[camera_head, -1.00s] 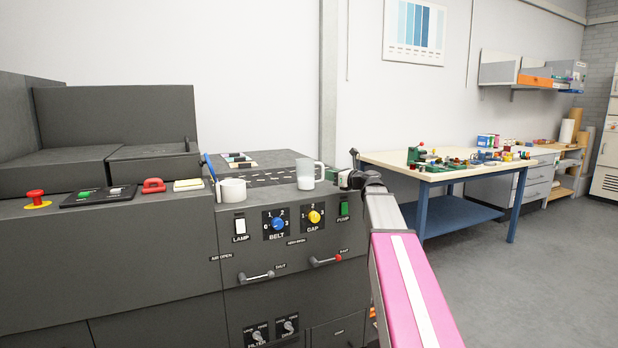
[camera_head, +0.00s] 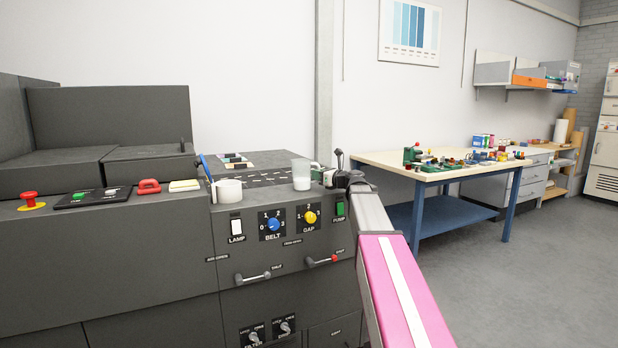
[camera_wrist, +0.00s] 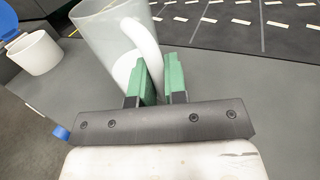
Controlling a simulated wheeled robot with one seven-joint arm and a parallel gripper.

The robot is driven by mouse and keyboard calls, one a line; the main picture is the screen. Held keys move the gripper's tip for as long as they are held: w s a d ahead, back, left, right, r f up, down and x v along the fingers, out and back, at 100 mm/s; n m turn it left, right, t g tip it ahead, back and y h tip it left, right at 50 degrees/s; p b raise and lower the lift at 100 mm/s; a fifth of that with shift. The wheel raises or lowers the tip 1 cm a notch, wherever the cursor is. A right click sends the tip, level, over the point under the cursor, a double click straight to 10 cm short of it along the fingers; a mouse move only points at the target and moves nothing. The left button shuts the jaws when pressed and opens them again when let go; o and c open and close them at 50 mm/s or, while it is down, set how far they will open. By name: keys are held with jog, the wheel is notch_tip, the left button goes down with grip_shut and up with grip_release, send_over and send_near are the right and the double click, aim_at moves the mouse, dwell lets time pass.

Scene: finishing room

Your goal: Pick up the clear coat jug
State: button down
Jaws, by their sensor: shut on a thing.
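The clear coat jug (camera_head: 302,174) is a translucent, whitish jug with a handle on its right side. It stands upright on the dark machine top, behind the yellow knob. In the wrist view the jug (camera_wrist: 97,32) is just beyond my gripper (camera_wrist: 160,82). The green-padded fingers are shut on the jug's white handle, one on each side of it. In the head view my gripper (camera_head: 328,177) is at the handle, to the right of the jug, partly hidden by my wrist. Whether the jug's base touches the surface is not clear.
A white cup (camera_head: 229,190) with a blue-handled tool stands left of the jug; it also shows in the wrist view (camera_wrist: 34,52). A dashed dark strip (camera_head: 267,178) runs behind. A lever (camera_head: 339,158) rises near my wrist. A workbench (camera_head: 437,170) stands right.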

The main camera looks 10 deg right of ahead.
aim_at(318, 165)
jog(key=shift+r, duration=0.15)
jog(key=shift+r, duration=1.45)
jog(key=s+a+r, duration=0.1)
jog(key=a+r, duration=0.6)
jog(key=a, duration=0.4)
jog(key=shift+s+a+r, duration=0.15)
jog(key=shift+s+r, duration=0.2)
jog(key=shift+a, duration=0.1)
